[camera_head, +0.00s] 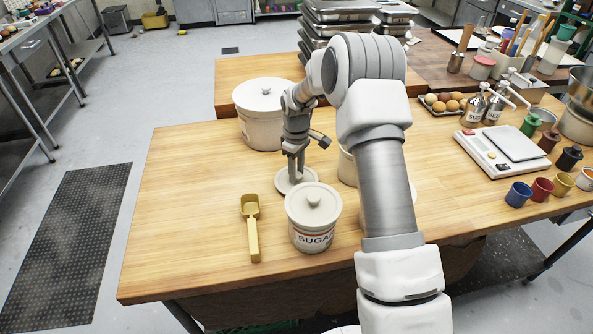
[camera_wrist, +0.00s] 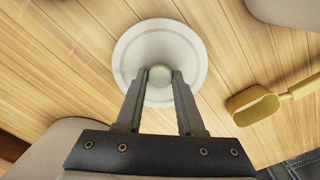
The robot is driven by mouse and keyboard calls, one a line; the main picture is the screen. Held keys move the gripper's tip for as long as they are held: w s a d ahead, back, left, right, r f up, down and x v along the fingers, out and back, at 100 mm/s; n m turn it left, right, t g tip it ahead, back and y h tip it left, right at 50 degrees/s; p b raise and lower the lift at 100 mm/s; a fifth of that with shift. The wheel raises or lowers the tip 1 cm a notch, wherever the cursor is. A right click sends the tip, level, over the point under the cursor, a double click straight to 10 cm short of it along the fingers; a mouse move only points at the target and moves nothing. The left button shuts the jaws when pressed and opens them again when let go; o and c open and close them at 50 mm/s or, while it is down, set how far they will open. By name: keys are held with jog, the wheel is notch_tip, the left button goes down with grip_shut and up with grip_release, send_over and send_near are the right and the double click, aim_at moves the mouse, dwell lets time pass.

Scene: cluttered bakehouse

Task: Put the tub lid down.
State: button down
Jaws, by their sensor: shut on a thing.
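The tub lid (camera_wrist: 160,46) is a round off-white disc with a small knob in its middle. My gripper (camera_wrist: 159,78) is shut on the knob, one finger on each side, in the wrist view. In the head view the lid (camera_head: 283,184) is low over the wooden table, behind the sugar tub, and my gripper (camera_head: 296,176) points down at it. The lid looks level. I cannot tell whether it touches the table.
A lidded sugar tub (camera_head: 315,232) stands just in front of the lid, and a larger lidded tub (camera_head: 262,128) behind it. A yellow scoop (camera_head: 250,225) lies to the left. Another tub is partly hidden by my arm. The table's left part (camera_head: 180,220) is clear.

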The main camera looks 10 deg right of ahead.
jog(key=shift+f, duration=0.15)
jog(key=c, duration=0.5)
grip_release()
